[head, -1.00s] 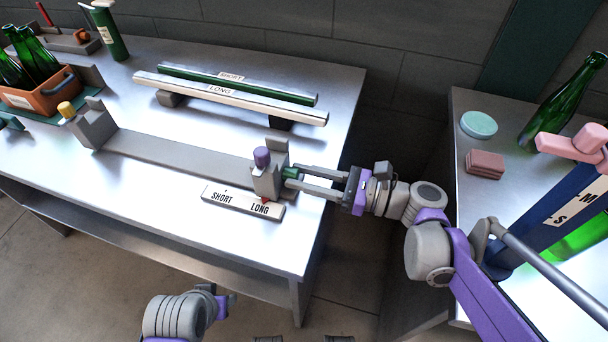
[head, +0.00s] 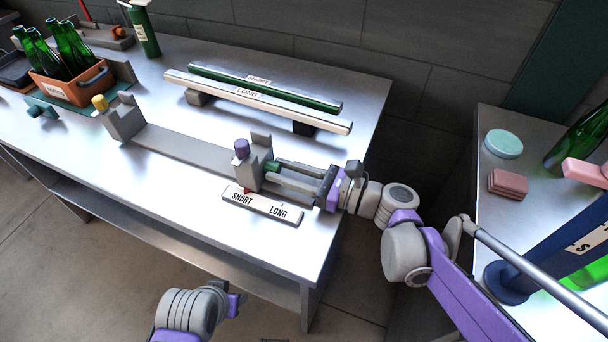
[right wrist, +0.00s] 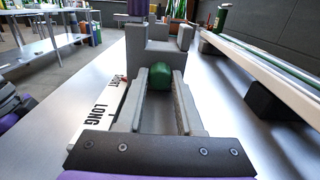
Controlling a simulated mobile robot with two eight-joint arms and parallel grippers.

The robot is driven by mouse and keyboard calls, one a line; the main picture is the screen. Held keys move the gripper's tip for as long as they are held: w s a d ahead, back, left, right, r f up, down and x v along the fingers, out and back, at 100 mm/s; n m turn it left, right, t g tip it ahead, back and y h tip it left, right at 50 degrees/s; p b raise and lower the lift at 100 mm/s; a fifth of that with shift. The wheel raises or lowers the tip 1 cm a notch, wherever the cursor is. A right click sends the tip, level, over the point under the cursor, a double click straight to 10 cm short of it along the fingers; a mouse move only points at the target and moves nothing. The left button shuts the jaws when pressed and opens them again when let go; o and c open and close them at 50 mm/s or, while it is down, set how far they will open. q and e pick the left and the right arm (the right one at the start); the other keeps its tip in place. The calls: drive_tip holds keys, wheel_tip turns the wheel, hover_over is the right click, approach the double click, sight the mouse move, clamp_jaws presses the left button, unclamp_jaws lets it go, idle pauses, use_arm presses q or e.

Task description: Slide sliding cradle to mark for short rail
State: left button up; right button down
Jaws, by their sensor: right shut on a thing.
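The sliding cradle (head: 249,174) is a grey block with a purple knob on top, at the right end of a flat grey track (head: 185,150). Its red pointer (head: 246,190) sits at the SHORT end of the white mark plate (head: 262,206), just above that word; the tick there is hidden or too small to see. My right gripper (head: 273,170) reaches in from the right and is shut on the cradle's green knob (right wrist: 160,72), between both fingers in the right wrist view. My left gripper (head: 236,303) is low in the head view, away from the table; its fingers are unclear.
A fixed grey block (head: 122,122) with a yellow knob stands at the track's left end. A green short rail (head: 265,86) and a white long rail (head: 255,101) lie behind the track. An orange bottle crate (head: 68,88) stands at the left.

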drive_tip(key=c, duration=0.5)
unclamp_jaws()
drive_tip(key=shift+c, duration=0.2)
drive_tip(key=p+v, duration=0.1)
drive_tip(key=v, duration=0.9)
drive_tip(key=shift+s+d, duration=0.1)
drive_tip(key=shift+d, duration=0.25)
